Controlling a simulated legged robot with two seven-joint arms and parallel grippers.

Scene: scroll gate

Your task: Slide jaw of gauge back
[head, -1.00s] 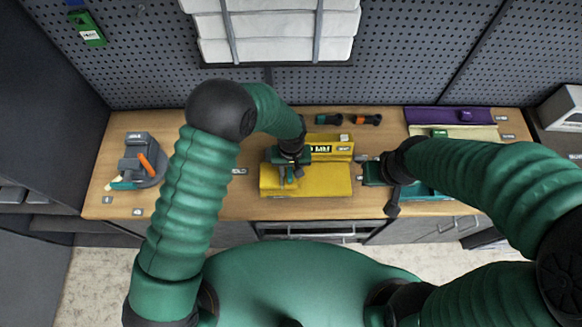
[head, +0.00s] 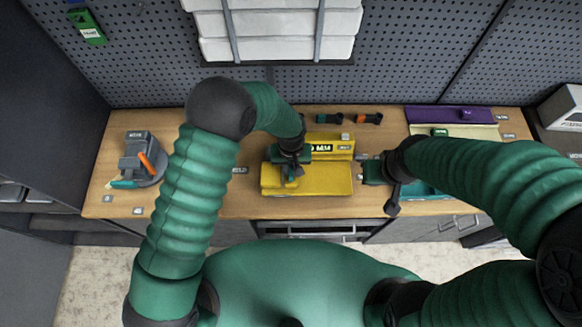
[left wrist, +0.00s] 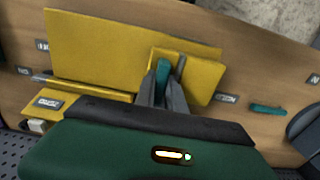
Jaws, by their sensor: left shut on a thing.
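The yellow gauge (head: 325,180) lies on the wooden bench in the middle of the head view, with a raised bar along its back. In the left wrist view its yellow plate (left wrist: 110,50) and a smaller yellow jaw block (left wrist: 203,80) show, with a teal tab (left wrist: 163,78) at the jaw. My left gripper (head: 291,177) is over the left part of the gauge. In the left wrist view its grey fingers (left wrist: 164,88) are shut on the teal tab. My right gripper (head: 373,170) is just right of the gauge; its fingers are not clear.
A grey device with an orange lever (head: 146,160) stands at the bench's left end. Two small tools (head: 348,118) lie behind the gauge. Purple (head: 450,114) and cream mats lie at the back right. The bench between the grey device and the gauge is mostly clear.

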